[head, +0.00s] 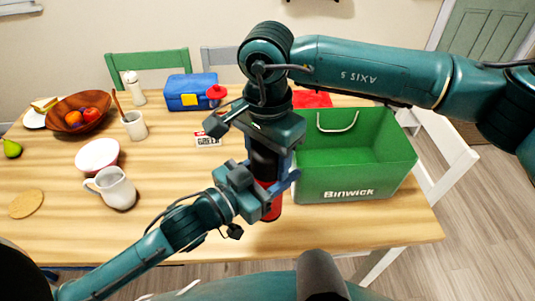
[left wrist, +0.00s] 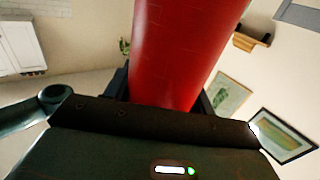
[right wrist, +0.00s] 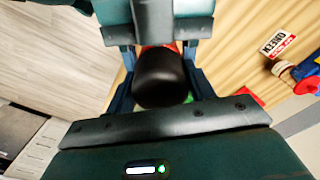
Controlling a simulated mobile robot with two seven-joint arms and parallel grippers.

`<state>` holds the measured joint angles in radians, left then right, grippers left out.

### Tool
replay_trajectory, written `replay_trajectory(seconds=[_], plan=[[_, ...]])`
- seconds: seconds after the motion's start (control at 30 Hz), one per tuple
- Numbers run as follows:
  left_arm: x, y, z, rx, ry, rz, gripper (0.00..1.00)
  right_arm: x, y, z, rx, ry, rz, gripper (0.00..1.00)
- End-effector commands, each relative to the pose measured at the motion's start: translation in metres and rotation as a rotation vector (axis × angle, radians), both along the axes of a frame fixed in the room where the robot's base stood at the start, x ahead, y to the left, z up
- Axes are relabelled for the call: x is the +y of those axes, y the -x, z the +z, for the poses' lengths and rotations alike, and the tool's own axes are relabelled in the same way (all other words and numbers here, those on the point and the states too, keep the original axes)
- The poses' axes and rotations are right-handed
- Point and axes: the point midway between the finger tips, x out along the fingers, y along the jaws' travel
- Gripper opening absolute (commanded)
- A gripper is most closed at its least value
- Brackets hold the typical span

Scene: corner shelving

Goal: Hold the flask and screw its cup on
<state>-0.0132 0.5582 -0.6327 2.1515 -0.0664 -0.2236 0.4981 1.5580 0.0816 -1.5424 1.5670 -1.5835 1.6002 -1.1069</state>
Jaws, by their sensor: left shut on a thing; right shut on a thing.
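The flask (head: 271,208) has a red body and stands upright off the front middle of the table, in front of the green box. My left gripper (head: 268,183) is shut around its body from the left; the red body also fills the upper middle of the left wrist view (left wrist: 178,50). The black cup (head: 264,160) is on top, in line with the flask. My right gripper (head: 268,150) comes from above and is shut on the cup, which shows between its fingers in the right wrist view (right wrist: 160,80). The seam between cup and flask is hidden by the grippers.
A green box (head: 345,185) marked Binwick stands close on the right. The front-left table is mostly clear.

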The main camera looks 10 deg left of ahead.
Motion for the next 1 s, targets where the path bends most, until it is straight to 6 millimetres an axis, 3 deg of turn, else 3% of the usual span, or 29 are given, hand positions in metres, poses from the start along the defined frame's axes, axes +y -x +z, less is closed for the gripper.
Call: replay_trajectory(seconds=[0.17,0.33,0.37,0.6,0.87,1.0], plan=[[-0.0004,0.0,0.002,-0.004,0.002,-0.001,0.0,0.0001,-0.0002,0.0004,-0.001,-0.001,0.0,0.26],[-0.0004,0.0002,0.0019,-0.004,0.002,-0.001,0.0,0.0001,-0.0002,0.0005,-0.001,-0.001,0.0,0.26],[-0.0004,0.0002,0.0019,-0.004,0.002,-0.001,0.0,0.0001,-0.0002,0.0005,-0.001,-0.001,0.0,0.55],[-0.0003,0.0001,0.002,-0.004,0.002,-0.001,0.0,0.0002,-0.0001,0.0005,-0.001,-0.001,0.0,0.75],[-0.0003,0.0001,0.002,-0.004,0.002,-0.001,0.0,0.0002,-0.0001,0.0008,-0.001,-0.001,0.0,0.78],[-0.0003,0.0001,0.0021,-0.004,0.002,-0.001,0.0,0.0002,-0.0008,0.01,-0.004,0.0,0.0,0.78]])
